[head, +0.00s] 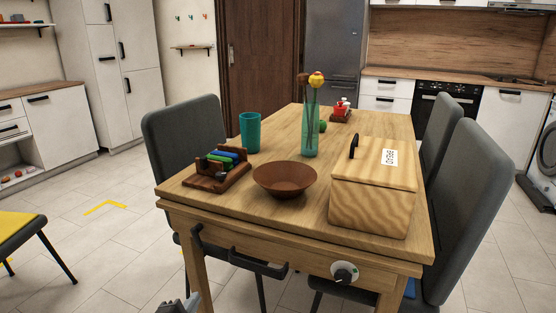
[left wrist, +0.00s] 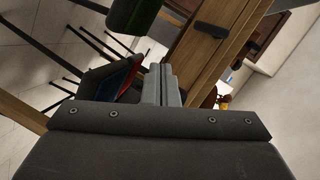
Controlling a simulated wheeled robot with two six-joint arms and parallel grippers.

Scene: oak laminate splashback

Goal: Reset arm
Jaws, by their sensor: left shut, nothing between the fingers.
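My left gripper (head: 183,306) just enters the bottom edge of the head view, low in front of the table. In the left wrist view its fingers (left wrist: 161,84) are shut together with nothing between them. The wooden table (head: 300,125) stands ahead, with a dark handle bar (head: 240,262) and a round knob (head: 344,273) on its front. The gripper is apart from the table and below its top. My right gripper is not in view.
On the table are a brown bowl (head: 285,180), a wooden box (head: 372,205), a teal cup (head: 250,132), a vase (head: 310,130) and a rack (head: 216,172). Grey chairs (head: 186,135) flank it. A yellow-seated stool (head: 15,224) stands at left. Floor is clear between.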

